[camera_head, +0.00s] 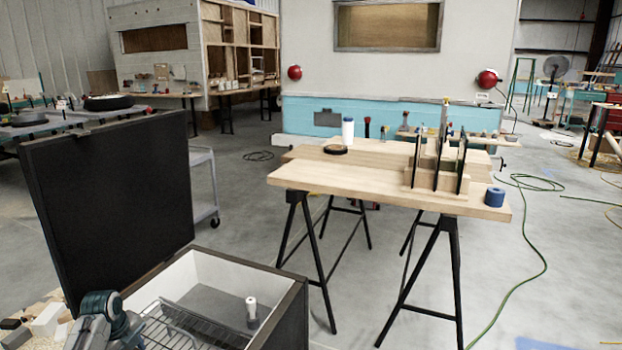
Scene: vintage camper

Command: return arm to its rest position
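Part of an arm of mine, grey with dark teal joint caps, shows at the lower left in the head view, in front of the open box. No fingertips of my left gripper can be made out. My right gripper and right arm are out of the picture.
An open box (295,312) with a raised black lid (110,195) stands at lower left; a wire rack (190,330) and a white cylinder (251,308) are inside. A wooden trestle table (350,183) holds a blue roll (494,197). A green hose (540,265) crosses the floor at right.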

